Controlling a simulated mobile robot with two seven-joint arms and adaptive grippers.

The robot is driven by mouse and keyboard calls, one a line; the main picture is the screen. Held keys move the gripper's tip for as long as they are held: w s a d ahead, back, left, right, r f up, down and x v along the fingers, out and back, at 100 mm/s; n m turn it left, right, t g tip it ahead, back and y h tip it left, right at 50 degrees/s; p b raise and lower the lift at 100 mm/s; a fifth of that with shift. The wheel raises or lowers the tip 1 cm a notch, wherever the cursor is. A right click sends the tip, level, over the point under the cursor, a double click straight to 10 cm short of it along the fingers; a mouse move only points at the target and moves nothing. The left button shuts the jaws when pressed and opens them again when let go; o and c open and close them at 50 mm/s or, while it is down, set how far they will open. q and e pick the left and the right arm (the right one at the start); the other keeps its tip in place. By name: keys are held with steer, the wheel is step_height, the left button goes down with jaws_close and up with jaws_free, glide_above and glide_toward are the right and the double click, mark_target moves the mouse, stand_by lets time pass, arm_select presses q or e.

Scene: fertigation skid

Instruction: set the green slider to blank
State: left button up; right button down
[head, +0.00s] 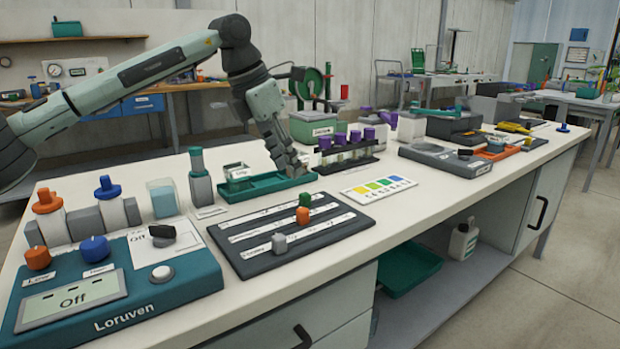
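The dark slider board (345,226) lies flat on the bench with three labelled rows; the label text is too small to read. The green slider (305,200) stands in the far row, toward its right end. An orange slider (303,216) stands just in front of it, and a grey slider (279,243) is in the near row. My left gripper (298,168) points down beyond the board, over the right end of a green tray, apart from the green slider. Its fingers are seen edge-on, so I cannot tell whether they are open. My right gripper is not in view.
A teal Loruven console (180,278) is left of the board. A grey-green bottle (201,183), the green tray (250,192) and a rack of purple-capped tubes (350,160) stand behind. A colour chart card (380,189) lies to the right, with clear bench around it.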

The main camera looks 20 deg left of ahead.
mark_target(301, 195)
arm_select(q)
steer(key=shift+x, duration=3.8)
jaws_close()
